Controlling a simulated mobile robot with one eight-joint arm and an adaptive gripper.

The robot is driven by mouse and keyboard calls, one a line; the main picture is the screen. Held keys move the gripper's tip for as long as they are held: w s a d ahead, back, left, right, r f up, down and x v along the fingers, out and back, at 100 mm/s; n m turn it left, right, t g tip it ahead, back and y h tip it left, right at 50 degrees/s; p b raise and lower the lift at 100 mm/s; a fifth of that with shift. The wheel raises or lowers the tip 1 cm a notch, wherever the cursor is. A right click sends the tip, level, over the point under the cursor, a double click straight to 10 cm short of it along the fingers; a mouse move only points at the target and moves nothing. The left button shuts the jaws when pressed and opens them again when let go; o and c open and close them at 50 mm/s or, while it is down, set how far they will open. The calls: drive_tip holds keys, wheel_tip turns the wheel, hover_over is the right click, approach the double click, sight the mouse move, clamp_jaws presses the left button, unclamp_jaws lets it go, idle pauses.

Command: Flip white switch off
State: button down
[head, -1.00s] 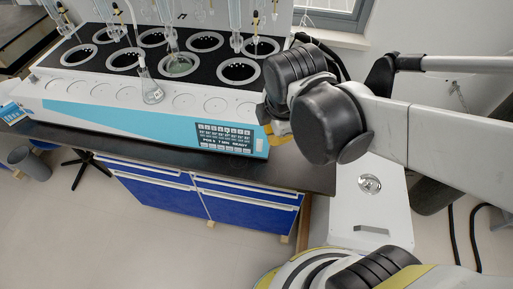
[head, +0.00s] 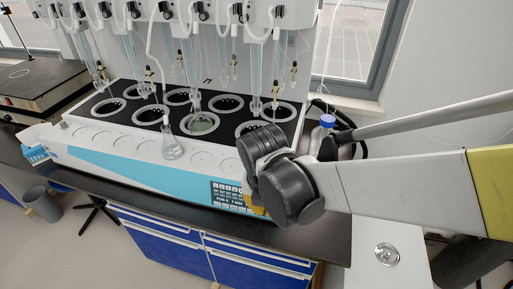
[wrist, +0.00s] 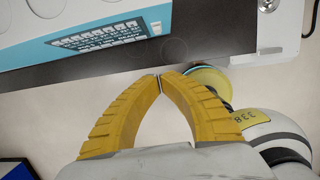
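The distiller is a long white and light-blue machine (head: 130,158) on a dark-topped bench. Its keypad and display panel (head: 228,194) is at its front right, and the panel also shows in the wrist view (wrist: 98,36). A small white switch (wrist: 156,28) sits just right of that panel in the wrist view. In the head view my arm hides the switch's area. My gripper (wrist: 160,79) has its two yellow fingers meeting at the tips, with nothing between them. The tips appear below the switch in the wrist picture, apart from it.
A flask (head: 171,145) stands on the distiller's front ledge. A blue-capped bottle (head: 322,132) is behind my arm. Blue drawers (head: 258,268) are under the dark bench top (head: 330,235). Open floor lies in front.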

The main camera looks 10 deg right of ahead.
drive_tip(key=w+f+b, duration=0.1)
drive_tip(key=f+b, duration=0.1)
drive_tip(key=f, duration=0.1)
drive_tip(key=w+d+f+b, duration=0.1)
drive_tip(key=w+f+b, duration=0.1)
drive_tip(key=f, duration=0.1)
drive_tip(key=w+f+b, duration=0.1)
drive_tip(key=f+b, duration=0.1)
drive_tip(key=f, duration=0.2)
drive_tip(key=shift+w+d, duration=0.3)
drive_tip(key=shift+d, duration=0.05)
drive_tip(key=shift+w+d, duration=0.2)
drive_tip(key=shift+w, duration=0.3)
drive_tip(key=shift+w+d+r, duration=0.2)
drive_tip(key=shift+w, duration=0.4)
drive_tip(key=shift+r, duration=0.1)
drive_tip(key=shift+r+p, duration=0.75)
drive_tip(key=shift+p, duration=0.05)
